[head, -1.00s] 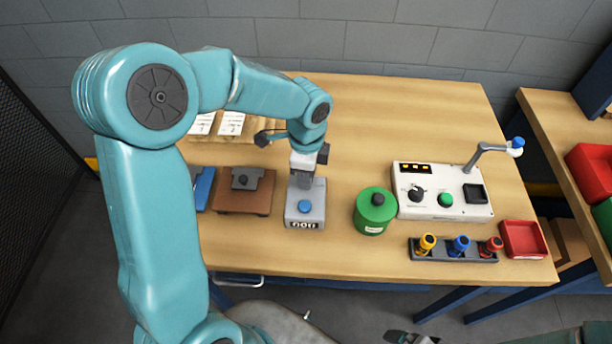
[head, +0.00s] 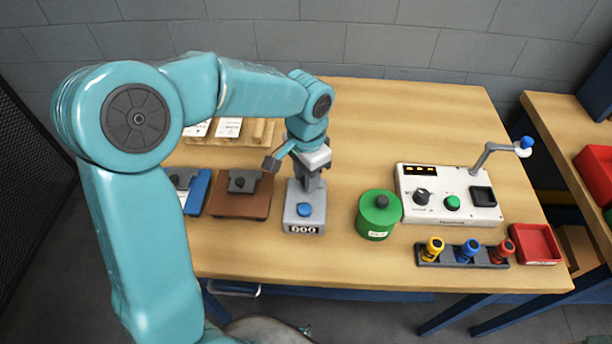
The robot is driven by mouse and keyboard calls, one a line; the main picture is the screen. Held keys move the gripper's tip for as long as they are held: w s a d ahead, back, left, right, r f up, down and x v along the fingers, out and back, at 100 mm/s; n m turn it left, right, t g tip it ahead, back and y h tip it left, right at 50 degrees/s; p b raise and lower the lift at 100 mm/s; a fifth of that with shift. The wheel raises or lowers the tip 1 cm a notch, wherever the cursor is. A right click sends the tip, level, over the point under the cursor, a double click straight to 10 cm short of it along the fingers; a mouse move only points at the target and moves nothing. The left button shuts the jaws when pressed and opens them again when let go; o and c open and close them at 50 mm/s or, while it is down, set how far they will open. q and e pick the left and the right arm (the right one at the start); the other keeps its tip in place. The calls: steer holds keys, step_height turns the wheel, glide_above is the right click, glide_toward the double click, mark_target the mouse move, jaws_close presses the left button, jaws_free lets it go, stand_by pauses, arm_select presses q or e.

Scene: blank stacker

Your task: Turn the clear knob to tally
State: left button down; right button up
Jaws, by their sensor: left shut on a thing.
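The tally counter (head: 304,215) is a small grey box with a blue button on top and a white number window on its front that appears to read 000. It stands near the middle of the table. My left gripper (head: 309,186) points down at the rear of the counter's top, behind the blue button. It is shut on the clear knob there, which its fingers hide. How far the knob is turned cannot be seen. My right gripper is out of view.
A green canister (head: 377,220) stands just right of the counter, and a brown block (head: 240,205) lies left of it. Farther right are a white control box (head: 455,208) with a crank, a rack of stamps (head: 428,262) and a red tray (head: 536,247). The table behind the canister is clear.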

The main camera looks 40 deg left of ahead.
arm_select(q)
steer(key=shift+w+r+n, duration=0.2)
steer(key=shift+n, duration=0.4)
steer(key=c, duration=1)
jaws_free()
steer(key=shift+o, duration=0.7)
steer(key=shift+s+f, duration=0.1)
step_height(320, 180, up, 16)
steer(key=shift+r+p, duration=0.2)
steer(key=shift+p, duration=0.15)
steer(key=shift+s, duration=0.1)
